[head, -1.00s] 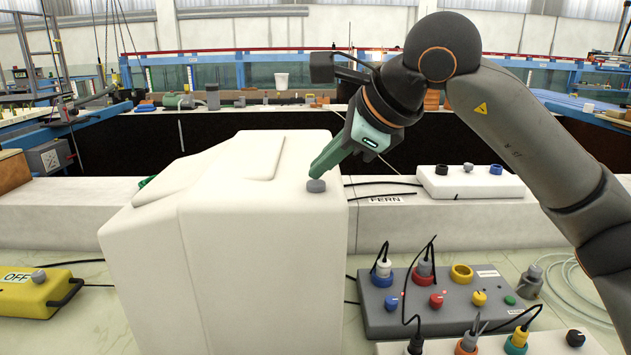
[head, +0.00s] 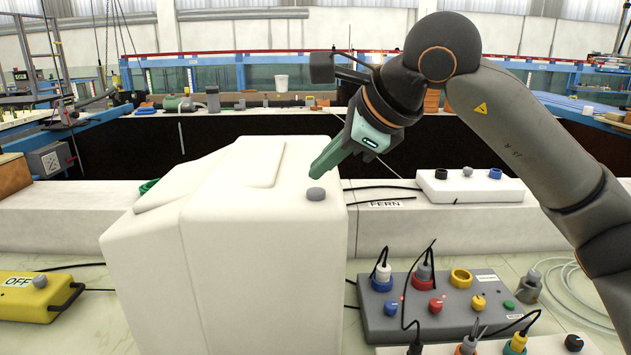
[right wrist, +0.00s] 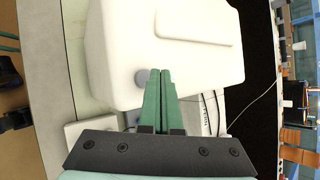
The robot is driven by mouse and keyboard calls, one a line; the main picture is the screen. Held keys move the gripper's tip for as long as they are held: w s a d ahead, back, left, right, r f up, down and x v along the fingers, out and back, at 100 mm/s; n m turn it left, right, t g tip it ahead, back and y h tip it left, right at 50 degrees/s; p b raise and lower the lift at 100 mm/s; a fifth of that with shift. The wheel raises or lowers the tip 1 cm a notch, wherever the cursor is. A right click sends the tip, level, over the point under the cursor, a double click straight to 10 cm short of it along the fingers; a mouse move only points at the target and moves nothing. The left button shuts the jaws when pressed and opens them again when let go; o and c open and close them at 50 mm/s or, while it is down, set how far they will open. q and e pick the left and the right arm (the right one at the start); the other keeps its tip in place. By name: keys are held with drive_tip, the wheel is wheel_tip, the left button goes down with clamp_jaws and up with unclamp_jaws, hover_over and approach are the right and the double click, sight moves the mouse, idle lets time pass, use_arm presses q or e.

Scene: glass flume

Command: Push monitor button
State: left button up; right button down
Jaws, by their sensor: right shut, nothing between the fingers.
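The monitor (head: 245,250) is a large white rounded housing in the middle of the head view, with its back towards me. A grey round button (head: 316,194) sits on its top near the right edge. My right gripper (head: 314,174) is shut and empty, its green fingertips just behind and above the button. In the right wrist view the closed fingers (right wrist: 165,75) reach over the monitor (right wrist: 115,50), and the button (right wrist: 141,77) shows just left of the tips. Whether the tips touch the housing I cannot tell. My left gripper is not in view.
A grey box with coloured knobs and plugs (head: 400,320) stands on the right, with cables. A white knob box (head: 465,188) lies on the ledge behind. A yellow box marked OFF (head: 25,297) is at the left. Pale tabletop between is partly clear.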

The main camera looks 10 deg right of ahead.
sight(323, 192)
drive_tip(key=shift+r, duration=0.1)
wheel_tip(323, 192, up, 6)
drive_tip(key=p, duration=0.5)
idle(0.7)
